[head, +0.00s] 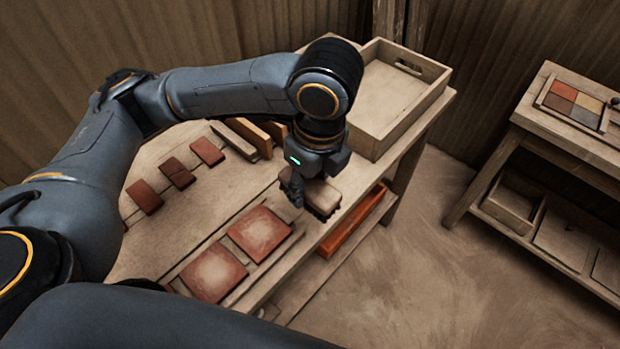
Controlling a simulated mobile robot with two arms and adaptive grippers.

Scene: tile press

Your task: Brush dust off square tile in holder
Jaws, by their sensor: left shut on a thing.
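My left gripper (297,190) points down over the right part of the table and is shut on a brush (322,198) with a pale block top and dark brown underside. The arm partly hides the brush. Two square reddish tiles lie side by side in a wooden holder (246,288) along the front of the table. The upper tile (260,233) and the lower tile (213,273) both have pale dusty patches in their middles. The brush is to the upper right of the upper tile, apart from it. My right gripper is not in view.
Several small red-brown tiles (177,172) lie on the table behind the holder. An empty wooden tray (392,100) stands at the table's far end. A long orange piece (352,222) lies on the shelf below. A second table (570,135) with coloured tiles stands right, across open floor.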

